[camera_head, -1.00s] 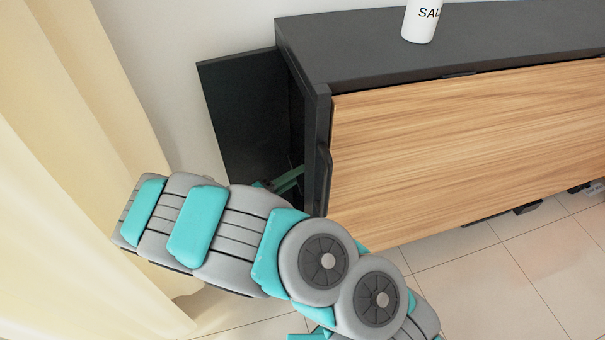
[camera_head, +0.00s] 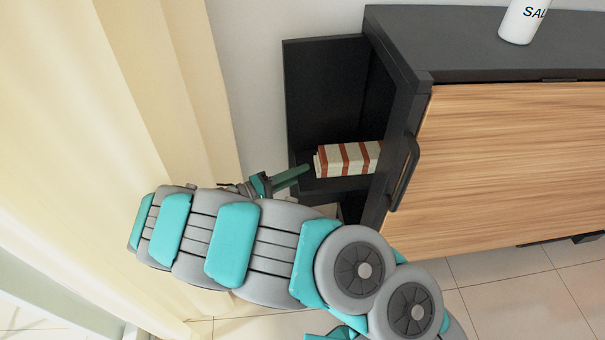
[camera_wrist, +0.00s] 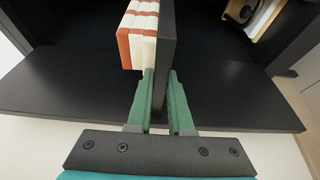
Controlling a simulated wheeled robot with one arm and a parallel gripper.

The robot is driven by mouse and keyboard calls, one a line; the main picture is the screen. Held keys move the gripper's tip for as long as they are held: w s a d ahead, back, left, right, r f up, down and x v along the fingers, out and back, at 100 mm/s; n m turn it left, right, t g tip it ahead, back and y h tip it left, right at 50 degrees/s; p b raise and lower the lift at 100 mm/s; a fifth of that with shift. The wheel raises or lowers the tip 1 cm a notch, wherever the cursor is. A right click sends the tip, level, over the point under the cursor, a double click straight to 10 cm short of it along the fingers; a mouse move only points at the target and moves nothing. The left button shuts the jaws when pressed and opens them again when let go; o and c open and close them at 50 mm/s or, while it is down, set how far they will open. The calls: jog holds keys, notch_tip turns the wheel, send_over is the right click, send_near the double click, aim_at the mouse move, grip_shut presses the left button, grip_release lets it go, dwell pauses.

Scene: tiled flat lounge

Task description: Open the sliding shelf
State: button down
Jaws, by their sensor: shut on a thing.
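The sliding shelf (camera_head: 322,88) is a dark unit standing out to the left of the cabinet's end. Striped red and cream books (camera_head: 346,159) lie on its lower board, and they also show in the wrist view (camera_wrist: 138,36). My gripper (camera_head: 302,171) is at the shelf's left side. In the wrist view, the green fingers of my gripper (camera_wrist: 162,78) are shut on a thin dark upright panel (camera_wrist: 167,45) of the shelf, one finger on each side, beside the books. The dark shelf board (camera_wrist: 70,95) spans behind the fingers.
The dark cabinet (camera_head: 450,45) has a wood front (camera_head: 510,150) with a black handle (camera_head: 404,173). A white salt bottle (camera_head: 524,20) stands on top. A cream curtain (camera_head: 120,100) hangs close to my arm at left. Tiled floor (camera_head: 500,290) is clear in front.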

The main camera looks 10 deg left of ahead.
jog(key=c, duration=0.8)
grip_release()
jog(key=shift+r, duration=0.2)
notch_tip(320, 180, up, 3)
jog(key=shift+r, duration=0.15)
jog(key=shift+s+d+r+p, duration=0.2)
jog(key=shift+s+d, duration=1)
jog(key=shift+s, duration=1.2)
jog(key=shift+s+d+r+p, duration=0.1)
jog(key=shift+s+d+r, duration=0.15)
jog(key=shift+s+d, duration=1.6)
jog(key=shift+s+d+r+p, duration=0.15)
jog(key=shift+s+d, duration=0.45)
jog(key=shift+s, duration=2.35)
